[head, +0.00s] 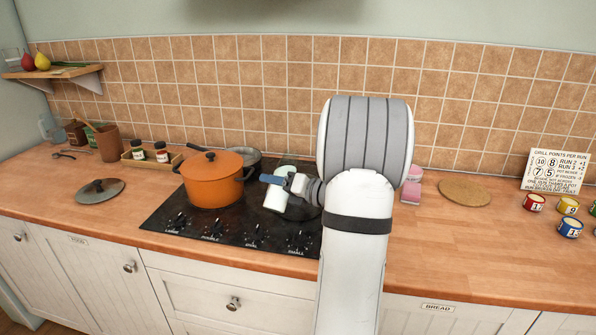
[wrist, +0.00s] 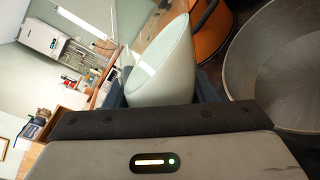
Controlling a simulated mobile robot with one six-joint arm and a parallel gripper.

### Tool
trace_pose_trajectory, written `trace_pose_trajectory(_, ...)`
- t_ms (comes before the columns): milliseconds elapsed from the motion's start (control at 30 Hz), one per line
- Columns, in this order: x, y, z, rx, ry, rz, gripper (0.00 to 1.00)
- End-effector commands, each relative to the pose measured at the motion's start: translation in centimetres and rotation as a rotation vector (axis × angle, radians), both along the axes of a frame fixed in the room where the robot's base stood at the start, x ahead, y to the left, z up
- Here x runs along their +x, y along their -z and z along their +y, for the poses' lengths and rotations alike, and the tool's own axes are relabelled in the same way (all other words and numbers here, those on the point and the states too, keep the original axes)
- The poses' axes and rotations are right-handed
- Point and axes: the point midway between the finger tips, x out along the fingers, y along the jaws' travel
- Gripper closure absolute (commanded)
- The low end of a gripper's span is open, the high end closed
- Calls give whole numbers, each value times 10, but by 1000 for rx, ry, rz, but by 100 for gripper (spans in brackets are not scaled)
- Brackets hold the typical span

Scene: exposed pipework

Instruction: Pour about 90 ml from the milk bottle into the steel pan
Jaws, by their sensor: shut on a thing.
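The milk bottle (head: 276,198) is a pale white vessel, held over the hob in the head view. In the wrist view the bottle (wrist: 163,68) fills the space between the fingers and looks tilted. My gripper (head: 286,184) is shut on it, with dark blue fingers on both sides in the wrist view (wrist: 160,95). The steel pan (head: 248,156) stands at the back of the hob, partly hidden by the orange pot. In the wrist view the grey pan (wrist: 285,75) is close to the right of the bottle. I cannot see any stream of milk.
A lidded orange pot (head: 212,180) stands on the black hob (head: 190,222), left of my gripper. A loose lid (head: 99,190) and a tray of jars (head: 150,157) are further left. A round cork mat (head: 465,191) and small coloured tins (head: 568,206) are on the right.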

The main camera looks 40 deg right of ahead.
Motion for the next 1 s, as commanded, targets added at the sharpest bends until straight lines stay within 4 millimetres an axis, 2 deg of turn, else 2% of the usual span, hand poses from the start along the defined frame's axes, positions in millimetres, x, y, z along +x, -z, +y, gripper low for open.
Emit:
trace_pose_trajectory(167, -2, 12, 5, 102, -1, 57, 87)
trace_pose_trajectory(400, -4, 13, 9, 210, -2, 116, 87)
trace_pose_trajectory(1000, -5, 15, 11, 321, -2, 177, 87)
